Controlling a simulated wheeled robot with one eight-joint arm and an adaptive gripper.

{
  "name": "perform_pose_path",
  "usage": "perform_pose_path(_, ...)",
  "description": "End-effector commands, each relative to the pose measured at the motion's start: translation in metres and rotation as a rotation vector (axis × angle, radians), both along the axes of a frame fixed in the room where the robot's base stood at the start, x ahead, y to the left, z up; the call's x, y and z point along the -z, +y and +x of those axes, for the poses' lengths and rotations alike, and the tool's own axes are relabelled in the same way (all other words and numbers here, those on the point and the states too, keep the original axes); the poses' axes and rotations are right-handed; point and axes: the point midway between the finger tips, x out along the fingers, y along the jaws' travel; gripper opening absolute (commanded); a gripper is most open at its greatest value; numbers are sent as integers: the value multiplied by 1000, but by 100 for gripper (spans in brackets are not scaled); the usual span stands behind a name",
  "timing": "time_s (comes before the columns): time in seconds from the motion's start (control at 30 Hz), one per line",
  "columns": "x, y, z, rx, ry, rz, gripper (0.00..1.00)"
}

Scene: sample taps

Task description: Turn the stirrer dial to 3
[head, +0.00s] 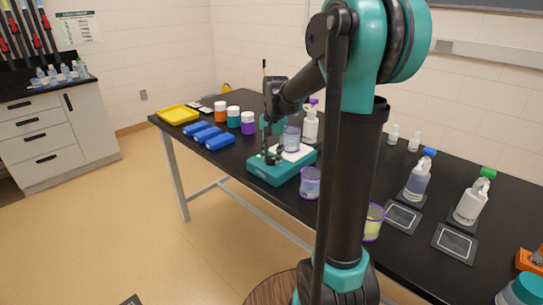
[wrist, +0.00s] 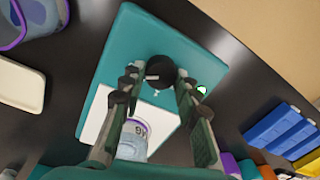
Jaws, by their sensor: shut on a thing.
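The stirrer (head: 285,175) is a teal box with a white top plate (wrist: 98,128), standing near the front edge of the black table. Its round black dial (wrist: 162,68) shows in the wrist view with a small pale mark on it; I cannot read which number it points to. My gripper (wrist: 158,84) has a finger on each side of the dial and is shut on it. In the head view my gripper (head: 271,155) points down at the stirrer's front, and the dial is hidden there. A clear beaker (head: 292,138) stands on the plate; it also shows in the wrist view (wrist: 132,142).
A purple-rimmed beaker (head: 310,183) stands close to the stirrer's right. Blue blocks (head: 207,133), lidded jars (head: 234,117) and a yellow tray (head: 178,115) lie to the left. Bottles (head: 417,181) and dark pads (head: 455,243) are at the right, beyond my arm.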

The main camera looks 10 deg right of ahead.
Motion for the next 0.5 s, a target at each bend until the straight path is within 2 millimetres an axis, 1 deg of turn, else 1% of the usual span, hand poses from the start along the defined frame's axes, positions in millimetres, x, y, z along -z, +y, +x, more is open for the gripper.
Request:
perform_pose_path(0.2, 0, 0, 0, 89, -1, -1, 2)
perform_pose_path(0.5, 0, 0, 0, 132, -1, -1, 2)
